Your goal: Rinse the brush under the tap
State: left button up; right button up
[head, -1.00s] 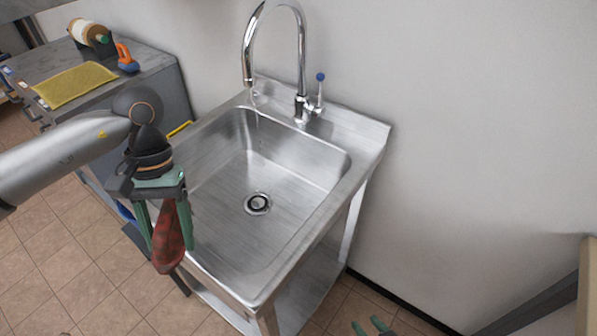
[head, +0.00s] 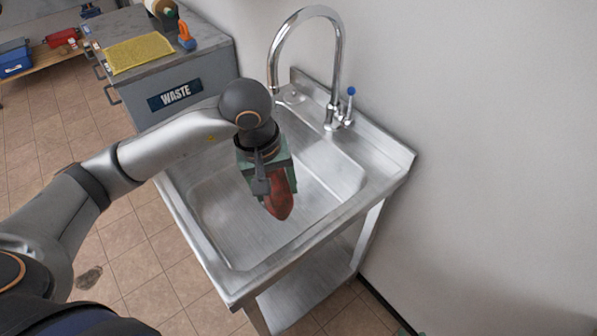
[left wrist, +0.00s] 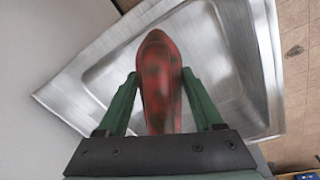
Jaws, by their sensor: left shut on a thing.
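My left gripper (head: 275,190) is shut on the brush (head: 279,203), a red, dark-mottled piece, and holds it above the sink basin (head: 225,215). In the left wrist view the brush (left wrist: 160,85) lies between the green fingers of the left gripper (left wrist: 160,88); no bristles can be made out. The chrome tap (head: 338,60) arches over the back of the basin, with a blue-tipped lever (head: 349,105) beside it. The spout end is just above and behind my left wrist; I cannot tell whether water runs.
A grey cabinet marked WASTE (head: 185,92) stands left of the sink, with a yellow cloth (head: 139,54) and an orange-handled tool (head: 186,38) on top. The white wall (head: 480,150) bounds the sink's right and back sides. Tiled floor lies open at left.

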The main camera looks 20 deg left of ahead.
pick_arm(q)
jog(key=shift+w+d+r, duration=0.15)
jog(key=shift+w+r, duration=0.05)
jog(key=shift+w, duration=0.15)
jog(key=shift+w+n, duration=0.15)
jog(key=shift+n, duration=0.15)
jog(key=shift+w+a+f+b, duration=0.1)
jog(key=shift+w+a+f, duration=0.2)
jog(key=shift+w, duration=0.5)
jog(key=shift+w+a+f+b, duration=0.15)
jog(key=shift+w+a, duration=0.2)
jog(key=shift+w, duration=0.5)
jog(key=shift+w+a+f+b, duration=0.15)
jog(key=shift+w+a, duration=0.2)
jog(key=shift+w, duration=0.45)
jog(key=w+a+f+b, duration=0.1)
jog(key=w+a+b, duration=0.1)
jog(key=w, duration=0.5)
jog(key=shift+w+a+f+b, duration=0.3)
jog(key=shift+w+a+b, duration=0.1)
jog(key=shift+b, duration=0.1)
jog(key=shift+w+d, duration=0.1)
jog(key=shift+d, duration=0.05)
jog(key=shift+w+d, duration=0.15)
jog(key=shift+d, duration=0.25)
